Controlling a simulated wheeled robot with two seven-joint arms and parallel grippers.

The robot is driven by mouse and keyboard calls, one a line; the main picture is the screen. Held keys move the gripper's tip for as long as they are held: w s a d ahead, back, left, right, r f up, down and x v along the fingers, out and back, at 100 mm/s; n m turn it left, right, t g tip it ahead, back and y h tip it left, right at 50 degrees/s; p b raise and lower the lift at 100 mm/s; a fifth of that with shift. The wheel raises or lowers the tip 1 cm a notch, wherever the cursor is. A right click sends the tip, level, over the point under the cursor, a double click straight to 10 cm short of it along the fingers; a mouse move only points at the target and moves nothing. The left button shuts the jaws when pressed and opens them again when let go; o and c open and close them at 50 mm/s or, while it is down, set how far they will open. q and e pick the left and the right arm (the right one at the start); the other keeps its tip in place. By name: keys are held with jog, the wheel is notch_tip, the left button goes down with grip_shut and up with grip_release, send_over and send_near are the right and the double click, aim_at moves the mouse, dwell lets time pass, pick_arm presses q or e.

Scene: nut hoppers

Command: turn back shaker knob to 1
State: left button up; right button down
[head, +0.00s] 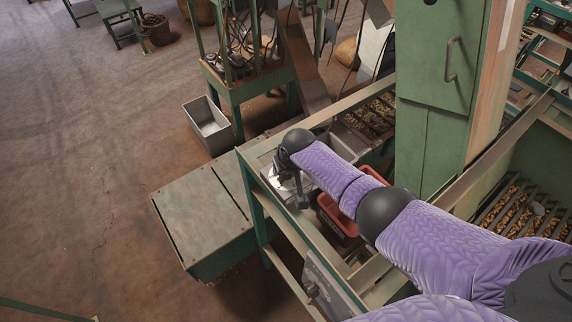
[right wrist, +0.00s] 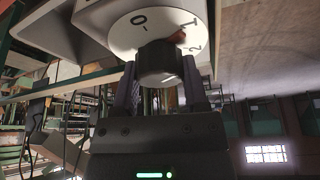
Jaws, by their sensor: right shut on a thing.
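The shaker knob (right wrist: 157,64) is black and sits in front of a round white dial (right wrist: 122,38) marked 0, 1 and 2 in the right wrist view. A red pointer (right wrist: 180,36) shows at the knob's upper right, on the side of the 1 and 2; I cannot tell its exact setting. My right gripper (right wrist: 161,82) is shut on the knob, one finger on each side. In the head view my right gripper (head: 301,194) is at the left end of the green bench, beside a pale housing (head: 285,181). The knob is hidden there. My left gripper is not in view.
A red bin (head: 337,215) sits under my right forearm. A tall green cabinet (head: 440,80) stands behind the arm. A grey metal bin (head: 207,124) and a low green box (head: 203,208) stand left of the bench.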

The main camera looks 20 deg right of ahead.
jog(key=shift+w+r, duration=0.1)
dwell(0.3)
jog(key=shift+c, duration=0.5)
grip_release()
jog(key=shift+s+r+p, duration=0.2)
jog(key=shift+r+p, duration=0.05)
jog(key=shift+p, duration=0.05)
jog(key=p+v, duration=0.3)
jog(key=v, duration=0.2)
jog(key=shift+r, duration=0.2)
jog(key=v, duration=0.4)
jog(key=shift+s+f, duration=0.1)
